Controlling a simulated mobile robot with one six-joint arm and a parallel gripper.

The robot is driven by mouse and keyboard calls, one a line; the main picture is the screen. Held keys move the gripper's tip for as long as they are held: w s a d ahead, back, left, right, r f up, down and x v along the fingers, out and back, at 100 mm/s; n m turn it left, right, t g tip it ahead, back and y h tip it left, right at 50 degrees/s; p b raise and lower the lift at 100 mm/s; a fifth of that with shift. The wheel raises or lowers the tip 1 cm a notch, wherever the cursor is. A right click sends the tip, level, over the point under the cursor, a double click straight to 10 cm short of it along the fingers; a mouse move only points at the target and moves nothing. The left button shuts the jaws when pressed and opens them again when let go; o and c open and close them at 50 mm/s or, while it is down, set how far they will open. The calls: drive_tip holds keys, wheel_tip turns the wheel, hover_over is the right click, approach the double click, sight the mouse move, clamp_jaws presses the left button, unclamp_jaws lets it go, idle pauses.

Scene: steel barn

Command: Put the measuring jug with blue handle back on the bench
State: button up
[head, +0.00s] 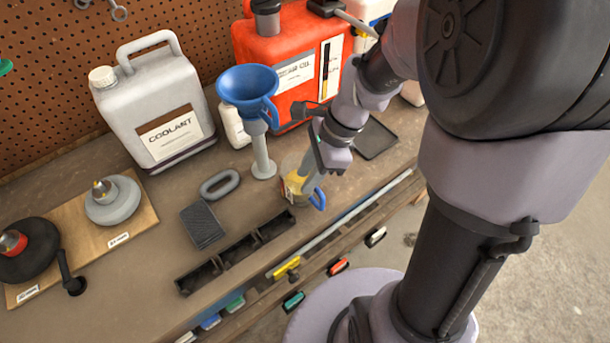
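The measuring jug (291,187) is a small clear vessel with yellowish contents or marking and a blue handle (319,199) on its right side. It appears at the front part of the workbench (150,270), right of the black tray. I cannot tell whether it rests on the bench top or is held just above it. My gripper (312,182) points down at the jug, with a finger at its rim by the handle side. The wrist hides the far finger and part of the jug, so its grip is unclear.
A blue funnel (247,85) on a stand, a red oil can (287,50) and a white coolant jug (152,105) stand behind. A black divided tray (235,252), grey ring (220,184) and dark pad (202,225) lie left. A flat black tray (374,139) lies behind right.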

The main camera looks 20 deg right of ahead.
drive_tip(key=w+p+v, duration=0.1)
drive_tip(key=p+v, duration=0.3)
drive_tip(key=v, duration=0.6)
drive_tip(key=s+a+r+n+t+h+b, duration=0.2)
drive_tip(key=s+a+r+n+t, duration=0.3)
drive_tip(key=s+n, duration=0.6)
drive_tip(key=a+r+n, duration=0.2)
drive_tip(key=n, duration=0.2)
drive_tip(key=shift+s+a+b, duration=0.25)
drive_tip(key=shift+a+b, duration=0.1)
drive_tip(key=shift+a, duration=0.05)
